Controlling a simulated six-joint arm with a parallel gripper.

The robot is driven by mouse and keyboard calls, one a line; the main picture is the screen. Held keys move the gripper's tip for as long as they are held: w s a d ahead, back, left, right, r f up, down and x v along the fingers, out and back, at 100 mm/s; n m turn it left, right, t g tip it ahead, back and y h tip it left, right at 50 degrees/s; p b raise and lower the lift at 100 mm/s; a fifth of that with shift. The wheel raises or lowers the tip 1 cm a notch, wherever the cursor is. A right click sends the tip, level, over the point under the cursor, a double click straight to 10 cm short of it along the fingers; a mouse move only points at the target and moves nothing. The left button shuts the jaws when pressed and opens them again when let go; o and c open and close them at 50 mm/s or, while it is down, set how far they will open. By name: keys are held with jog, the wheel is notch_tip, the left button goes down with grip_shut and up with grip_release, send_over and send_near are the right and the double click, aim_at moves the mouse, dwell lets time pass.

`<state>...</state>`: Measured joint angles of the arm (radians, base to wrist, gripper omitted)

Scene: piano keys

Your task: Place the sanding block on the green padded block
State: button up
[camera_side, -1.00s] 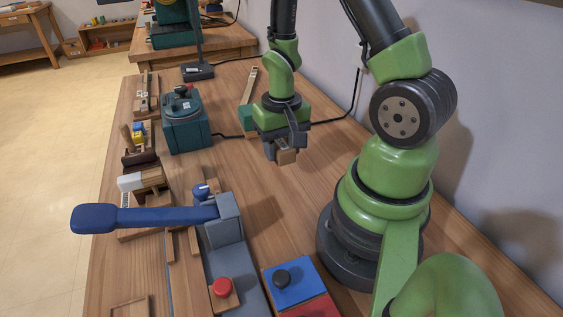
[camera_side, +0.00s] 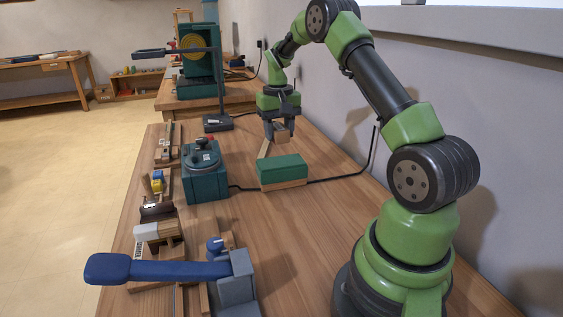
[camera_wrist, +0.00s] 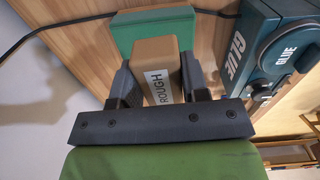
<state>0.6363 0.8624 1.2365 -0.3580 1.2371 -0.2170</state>
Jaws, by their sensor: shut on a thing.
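The sanding block (camera_side: 282,136) is a small tan block. It shows larger in the wrist view (camera_wrist: 158,64), with dark "ROUGH" lettering on a white label. My gripper (camera_side: 280,130) is shut on it, with a dark finger (camera_wrist: 188,72) on each side. The green padded block (camera_side: 283,167) has a green top on a light wooden base and lies on the bench. In the side view the held block appears above and behind the green top, with a gap between them. In the wrist view the green block (camera_wrist: 126,30) lies beyond the sanding block, which hides part of it.
A teal glue machine (camera_side: 204,172) stands left of the green block. A black cable (camera_side: 340,178) runs along the bench behind it. A blue-handled grey tool (camera_side: 237,282) is at the front.

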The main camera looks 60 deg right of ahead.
aim_at(282, 162)
jog(key=d+r, duration=0.2)
jog(key=shift+w+d, duration=0.35)
jog(key=shift+d, duration=0.05)
jog(key=shift+d+f, duration=0.15)
notch_tip(282, 162, down, 10)
jog(key=shift+r, duration=0.25)
jog(key=o, duration=0.9)
jog(key=shift+f, duration=0.1)
